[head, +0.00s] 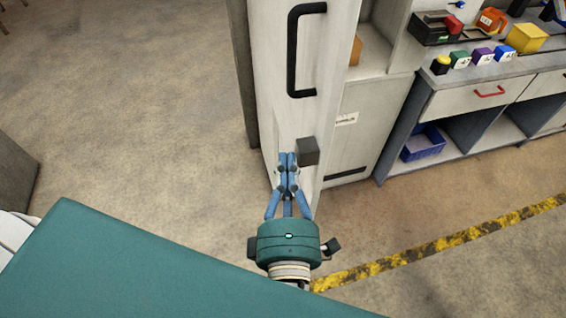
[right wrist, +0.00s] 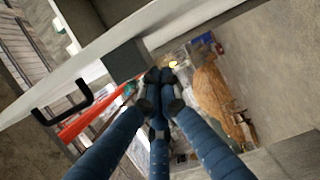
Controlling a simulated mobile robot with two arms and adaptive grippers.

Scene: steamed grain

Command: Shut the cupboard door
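The white cupboard door (head: 276,85) stands ajar in the upper middle of the head view, with a black bar handle (head: 294,50) on its face. In the right wrist view the door (right wrist: 85,75) runs diagonally across, and its handle (right wrist: 62,104) is at the left. My right gripper (head: 288,158) is at the door's lower part, its blue fingers drawn together with nothing visible between them. The fingertips also show together in the right wrist view (right wrist: 160,76). I cannot tell whether they touch the door. A dark grey block (head: 308,151) is just right of the fingertips. My left gripper is out of view.
Open shelving (head: 372,52) shows right of the door. A workbench (head: 470,90) with coloured boxes and a blue bin (head: 423,143) stands at the right. A yellow-black floor stripe (head: 440,243) crosses the lower right. The floor left of the door is clear.

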